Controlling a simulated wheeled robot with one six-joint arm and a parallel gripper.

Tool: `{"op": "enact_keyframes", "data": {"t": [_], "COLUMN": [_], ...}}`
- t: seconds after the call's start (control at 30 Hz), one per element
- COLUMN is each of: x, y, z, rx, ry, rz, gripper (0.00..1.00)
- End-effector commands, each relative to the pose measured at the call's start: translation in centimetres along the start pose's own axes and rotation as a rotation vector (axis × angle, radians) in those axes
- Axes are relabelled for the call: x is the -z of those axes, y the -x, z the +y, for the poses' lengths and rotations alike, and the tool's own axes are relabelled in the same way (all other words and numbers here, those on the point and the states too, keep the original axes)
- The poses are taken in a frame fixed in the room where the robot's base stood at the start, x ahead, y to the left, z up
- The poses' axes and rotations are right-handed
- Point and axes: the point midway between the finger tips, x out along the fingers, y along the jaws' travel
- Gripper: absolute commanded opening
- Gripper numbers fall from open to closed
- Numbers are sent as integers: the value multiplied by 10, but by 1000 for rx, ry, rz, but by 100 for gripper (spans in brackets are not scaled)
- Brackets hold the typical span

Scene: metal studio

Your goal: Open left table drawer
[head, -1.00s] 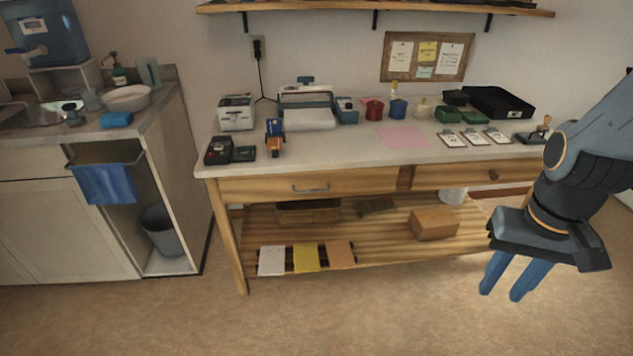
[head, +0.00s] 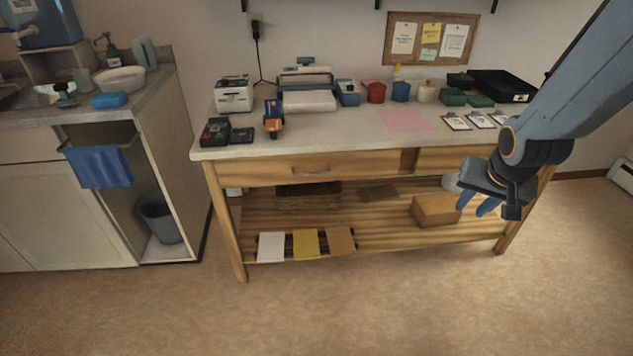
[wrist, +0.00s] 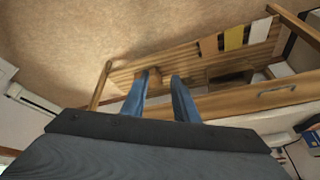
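The left table drawer (head: 268,172) is a wooden front below the tabletop and is shut. Its metal bar handle (head: 311,171) sits near its middle. In the wrist view the drawer front (wrist: 240,104) and its handle (wrist: 277,90) show at the right. My gripper (head: 475,207) is in front of the right part of the table, to the right of the handle and apart from it. In the wrist view its two blue fingers (wrist: 160,82) are spread, with nothing held between them.
The lower shelf (head: 385,232) holds a cardboard box (head: 435,209) and white, yellow and brown folders. The tabletop (head: 350,133) carries devices, cups and clipboards. A cabinet (head: 70,225) with a blue towel (head: 98,167) stands left. The floor in front is clear.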

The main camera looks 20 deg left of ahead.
Motion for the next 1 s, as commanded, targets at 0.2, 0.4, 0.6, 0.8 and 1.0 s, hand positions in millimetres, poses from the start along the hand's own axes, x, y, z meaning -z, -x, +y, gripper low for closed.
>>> {"op": "enact_keyframes", "data": {"t": [0.2,0.4,0.6,0.8,1.0], "x": [81,114,98,54,26], "y": [-101,-163,-204,-219,-219], "z": [-84,-179,-271,-328,-346], "rx": [240,581,989,1347,1519], "ry": [-86,-182,-286,-379,-425], "rz": [249,359,311,137,3], "gripper": [27,27,27,27,27]}}
